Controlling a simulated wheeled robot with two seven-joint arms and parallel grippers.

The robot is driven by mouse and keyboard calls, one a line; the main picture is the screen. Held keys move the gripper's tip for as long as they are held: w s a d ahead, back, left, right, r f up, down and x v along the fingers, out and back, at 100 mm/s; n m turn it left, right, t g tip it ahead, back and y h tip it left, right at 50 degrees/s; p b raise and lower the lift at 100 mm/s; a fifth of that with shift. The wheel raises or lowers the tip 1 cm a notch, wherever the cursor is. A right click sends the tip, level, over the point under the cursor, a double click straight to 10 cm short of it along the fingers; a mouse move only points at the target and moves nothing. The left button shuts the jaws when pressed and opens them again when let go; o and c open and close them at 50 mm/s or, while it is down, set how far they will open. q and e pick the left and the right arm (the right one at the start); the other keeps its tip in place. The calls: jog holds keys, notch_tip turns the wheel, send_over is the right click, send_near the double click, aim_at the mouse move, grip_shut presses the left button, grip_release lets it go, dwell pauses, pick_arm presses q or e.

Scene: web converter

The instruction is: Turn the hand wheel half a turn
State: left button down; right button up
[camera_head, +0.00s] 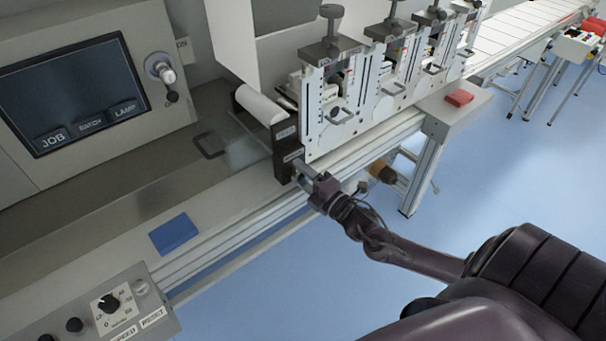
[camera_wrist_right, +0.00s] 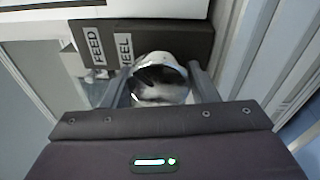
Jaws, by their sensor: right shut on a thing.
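The hand wheel (camera_wrist_right: 159,80) shows in the right wrist view as a shiny round metal part in front of a dark block (camera_wrist_right: 170,38) with labels reading "FEED" and a partly covered "...EEL". My right gripper (camera_wrist_right: 160,84) has one finger on each side of the wheel and is shut on it. In the head view my right gripper (camera_head: 308,175) reaches the dark block (camera_head: 284,150) at the front edge of the machine, and the wheel is mostly hidden there by the gripper. My left gripper is not in view.
A white roller (camera_head: 260,105) lies behind the block. Upright plates with clamp knobs (camera_head: 331,48) stand to its right. A red block (camera_head: 459,98) sits at right. Blue floor is open in front.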

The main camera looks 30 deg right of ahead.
jog(key=m+h, duration=0.1)
jog(key=m, duration=0.3)
jog(key=shift+t, duration=0.3)
jog(key=m+p, duration=0.1)
jog(key=m, duration=0.3)
jog(key=shift+h, duration=0.3)
jog(key=m+p, duration=0.1)
jog(key=m, duration=0.3)
jog(key=shift+m+h, duration=0.3)
jog(key=m+h+p, duration=0.1)
jog(key=m, duration=0.3)
jog(key=m+h+p, duration=0.1)
jog(key=m+p, duration=0.1)
jog(key=m, duration=0.5)
jog(key=m+p, duration=0.1)
jog(key=m, duration=0.2)
jog(key=shift+a+m+g+p, duration=0.1)
jog(key=shift+m+g+p, duration=0.3)
jog(key=shift+m+p, duration=0.65)
jog(key=shift+m, duration=0.95)
jog(key=shift+s, duration=0.1)
